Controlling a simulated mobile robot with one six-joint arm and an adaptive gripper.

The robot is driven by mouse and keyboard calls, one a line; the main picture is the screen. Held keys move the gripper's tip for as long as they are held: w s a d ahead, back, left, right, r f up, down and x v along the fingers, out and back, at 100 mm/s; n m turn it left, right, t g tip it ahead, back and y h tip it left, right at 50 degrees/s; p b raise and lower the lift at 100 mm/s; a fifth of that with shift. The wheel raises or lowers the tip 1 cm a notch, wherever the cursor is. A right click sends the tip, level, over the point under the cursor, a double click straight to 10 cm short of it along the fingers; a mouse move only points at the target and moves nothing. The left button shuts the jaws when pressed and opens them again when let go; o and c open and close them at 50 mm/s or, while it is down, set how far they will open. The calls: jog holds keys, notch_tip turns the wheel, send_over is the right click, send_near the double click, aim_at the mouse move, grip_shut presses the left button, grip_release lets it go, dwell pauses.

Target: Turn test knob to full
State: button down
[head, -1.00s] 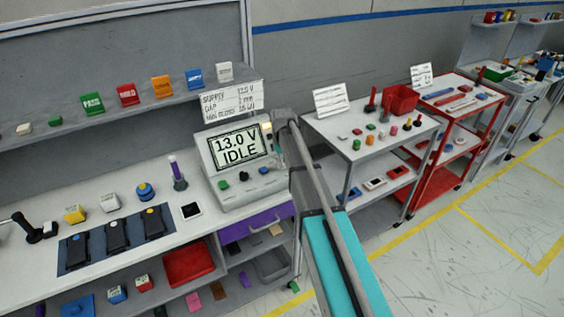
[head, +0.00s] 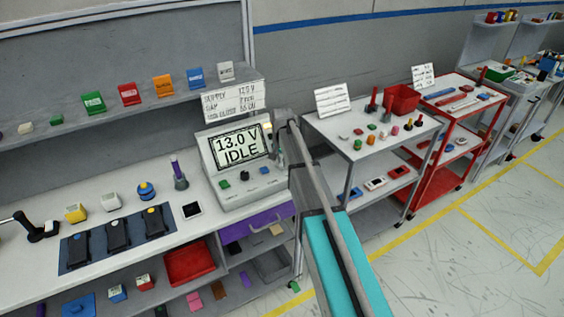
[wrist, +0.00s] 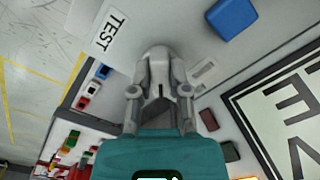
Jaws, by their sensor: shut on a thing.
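The test unit (head: 220,193) is a grey box on the bench. Its screen (head: 240,147) reads 13.0 V IDLE. Green, black and blue controls sit along its lower front. My gripper (head: 279,157) is at the right end of this unit. In the wrist view a white TEST label (wrist: 108,32) lies to the left of my gripper (wrist: 160,68). The fingers are closed around a rounded grey knob (wrist: 159,50) beside that label. The fingers hide much of the knob, and its pointer position cannot be read. The blue control (wrist: 232,18) is apart from the fingers.
A white sign (head: 233,102) stands behind the unit. A grey trolley (head: 352,150) with small parts stands close to the right of my arm. Black pedals on a blue mat (head: 75,263) lie on the bench at left. Open floor is at right.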

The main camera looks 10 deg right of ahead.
jog(key=shift+m, duration=0.4)
jog(key=c, duration=0.6)
grip_release()
jog(key=shift+n, duration=0.5)
